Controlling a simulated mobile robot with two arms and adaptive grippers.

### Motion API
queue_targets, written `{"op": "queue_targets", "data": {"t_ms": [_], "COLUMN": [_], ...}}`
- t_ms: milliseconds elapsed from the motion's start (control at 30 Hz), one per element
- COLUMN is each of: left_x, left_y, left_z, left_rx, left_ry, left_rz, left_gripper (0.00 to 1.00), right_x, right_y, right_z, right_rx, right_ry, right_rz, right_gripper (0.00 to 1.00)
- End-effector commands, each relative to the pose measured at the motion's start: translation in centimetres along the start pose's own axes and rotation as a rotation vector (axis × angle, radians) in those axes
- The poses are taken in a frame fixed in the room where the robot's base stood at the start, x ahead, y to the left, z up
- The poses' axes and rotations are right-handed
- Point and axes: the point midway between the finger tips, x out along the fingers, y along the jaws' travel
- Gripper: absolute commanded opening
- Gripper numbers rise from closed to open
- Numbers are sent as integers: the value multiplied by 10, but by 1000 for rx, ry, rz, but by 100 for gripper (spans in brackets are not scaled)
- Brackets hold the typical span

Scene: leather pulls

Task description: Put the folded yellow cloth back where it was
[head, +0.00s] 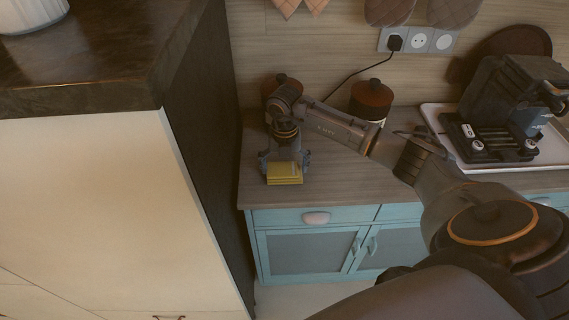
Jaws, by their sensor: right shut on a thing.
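The folded yellow cloth (284,175) is at the left end of the wooden counter, near its front edge. My right gripper (285,163) points down at it, with its fingers on either side of the cloth, and is shut on it. I cannot tell whether the cloth rests on the counter or is just above it. My left gripper is not in view.
The wooden counter (335,184) has bare room right of the cloth. A dark-lidded canister (372,98) stands behind my right arm. A coffee machine (508,95) stands on a white tray (478,168) at right. A tall cabinet (90,200) borders the counter's left.

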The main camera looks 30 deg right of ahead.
Motion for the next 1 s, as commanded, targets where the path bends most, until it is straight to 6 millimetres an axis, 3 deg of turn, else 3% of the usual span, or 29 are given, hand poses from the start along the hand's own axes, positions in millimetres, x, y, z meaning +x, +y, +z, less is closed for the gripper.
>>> {"op": "queue_targets", "data": {"t_ms": [300,333,367,800,1000], "left_x": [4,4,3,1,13], "left_y": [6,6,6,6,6], "left_z": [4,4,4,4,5], "left_rx": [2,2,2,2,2], "left_ry": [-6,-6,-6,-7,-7], "left_rz": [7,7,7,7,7], "left_gripper": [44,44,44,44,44], "right_x": [5,4,3,-3,-34], "right_y": [0,0,0,0,0], "right_z": [0,0,0,0,2], "right_rx": [0,0,0,0,0], "right_ry": [-1,-1,-1,-2,-7], "right_rz": [0,1,1,1,3], "right_gripper": [64,97,100,100,100]}}
